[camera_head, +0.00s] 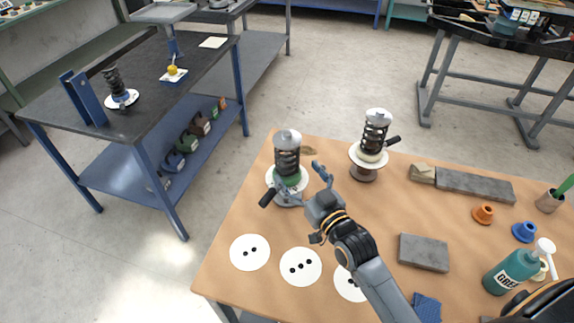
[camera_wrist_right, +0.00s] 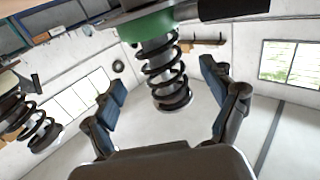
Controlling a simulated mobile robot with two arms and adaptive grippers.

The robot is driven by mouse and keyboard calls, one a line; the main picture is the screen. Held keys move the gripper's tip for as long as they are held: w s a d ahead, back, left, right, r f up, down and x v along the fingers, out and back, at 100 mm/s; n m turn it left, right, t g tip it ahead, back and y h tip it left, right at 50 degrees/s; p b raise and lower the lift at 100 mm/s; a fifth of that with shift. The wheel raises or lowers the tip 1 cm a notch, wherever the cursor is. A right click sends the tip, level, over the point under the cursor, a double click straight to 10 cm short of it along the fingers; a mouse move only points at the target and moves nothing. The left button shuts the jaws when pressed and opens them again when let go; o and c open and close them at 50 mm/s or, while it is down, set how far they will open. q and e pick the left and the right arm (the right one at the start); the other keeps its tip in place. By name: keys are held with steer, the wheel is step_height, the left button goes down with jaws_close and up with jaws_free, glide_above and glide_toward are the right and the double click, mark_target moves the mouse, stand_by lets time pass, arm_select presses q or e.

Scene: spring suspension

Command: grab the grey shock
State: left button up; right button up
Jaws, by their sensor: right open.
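A shock with a grey cap, dark coil spring and green collar (camera_head: 287,160) stands upright at the table's left, on a white round base with a black handle. A second shock (camera_head: 374,135), with a pale cap, dark spring and cream collar, stands to its right on a similar base. My right gripper (camera_head: 303,182) is open beside the green-collared shock, on its near right. In the right wrist view, which looks upside down, this shock's spring (camera_wrist_right: 165,72) appears between the spread fingers (camera_wrist_right: 165,98), with no clear contact. My left gripper is out of sight.
White discs with black dots (camera_head: 300,267) lie along the table's front left. Grey blocks (camera_head: 424,252), orange and blue cones and a green pump bottle (camera_head: 513,270) are on the right. Another dark shock (camera_head: 115,85) stands on the separate dark bench at left.

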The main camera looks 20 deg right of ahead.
mark_target(293, 170)
steer(key=shift+w+a+p, duration=0.25)
steer(key=shift+w+p, duration=0.05)
steer(key=shift+w, duration=0.7)
steer(key=w, duration=0.3)
steer(key=shift+w+a+f, duration=0.15)
steer(key=shift+a+f, duration=0.1)
steer(key=shift+a, duration=0.05)
steer(key=shift+w+p, duration=0.15)
steer(key=shift+p, duration=0.15)
steer(key=shift+c, duration=1)
steer(key=c, duration=1.5)
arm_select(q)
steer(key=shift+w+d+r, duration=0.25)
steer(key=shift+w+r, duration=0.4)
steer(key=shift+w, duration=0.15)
arm_select(e)
steer(key=shift+r, duration=0.2)
jaws_close()
